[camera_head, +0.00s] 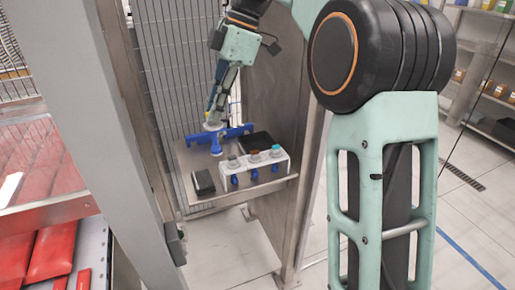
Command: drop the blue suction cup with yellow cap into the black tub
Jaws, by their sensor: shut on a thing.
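My gripper (213,113) is above the back left of a small metal shelf, pointing down. It is shut on the suction cup (207,116), of which a bit of yellow and blue shows at the fingertips; the fingers hide most of it. A pale round disc on a blue upright piece (216,147) is just below the fingertips; I cannot tell whether they touch. A black tub (257,139) sits at the back right of the shelf, to the right of my gripper. The white rack partly hides it, and its inside is not clear.
A white rack (258,163) with grey, red and teal topped blue cups stands at the shelf's front. A small black box (203,183) is at the front left. Mesh fence (168,70) and a metal panel (272,80) border the shelf.

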